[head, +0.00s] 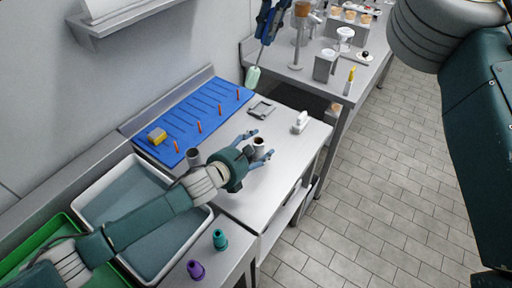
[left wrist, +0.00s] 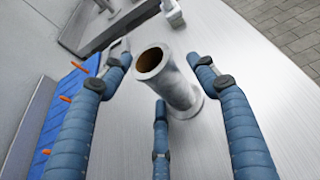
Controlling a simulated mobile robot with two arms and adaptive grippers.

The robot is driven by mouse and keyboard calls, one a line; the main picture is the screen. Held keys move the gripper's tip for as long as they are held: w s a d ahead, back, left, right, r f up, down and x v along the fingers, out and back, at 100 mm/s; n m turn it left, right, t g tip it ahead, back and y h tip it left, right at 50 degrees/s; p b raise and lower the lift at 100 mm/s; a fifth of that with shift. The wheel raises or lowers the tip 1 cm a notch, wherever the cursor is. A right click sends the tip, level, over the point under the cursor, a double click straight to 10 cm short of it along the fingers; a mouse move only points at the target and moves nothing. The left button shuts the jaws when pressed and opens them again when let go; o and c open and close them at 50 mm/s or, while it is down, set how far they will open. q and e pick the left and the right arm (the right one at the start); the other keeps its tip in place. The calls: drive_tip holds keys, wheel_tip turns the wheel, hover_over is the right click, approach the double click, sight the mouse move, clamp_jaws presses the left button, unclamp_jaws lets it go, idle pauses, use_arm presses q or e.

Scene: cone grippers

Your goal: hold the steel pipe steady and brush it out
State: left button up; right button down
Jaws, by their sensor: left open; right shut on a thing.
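The steel pipe (head: 259,144) stands upright on the steel table. In the left wrist view the pipe (left wrist: 172,82) shows its open, dark brown mouth and a flange at each end. My left gripper (head: 259,144) is open, its blue fingers spread around the pipe with visible gaps at the sides. In the left wrist view the gripper (left wrist: 160,80) has one finger on each side and one below. My right gripper (head: 268,28) is shut on the brush (head: 253,77), whose pale green end hangs down above the far part of the table, apart from the pipe.
A blue mat (head: 207,107) with orange pegs and a yellow block (head: 157,136) lies at the left. A grey cup (head: 193,157), a flat grey bracket (head: 262,109) and a white object (head: 300,122) stand nearby. A white tub (head: 81,207) and teal (head: 219,240) and purple (head: 195,270) pieces are in front.

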idle(0.4)
use_arm(q)
drive_tip(key=shift+v, duration=0.95)
drive_tip(key=shift+w+d, duration=0.15)
drive_tip(key=shift+w, duration=0.1)
drive_tip(key=shift+w+d+f, duration=0.3)
drive_tip(key=shift+w, duration=0.2)
idle(0.3)
drive_tip(key=c, duration=1.3)
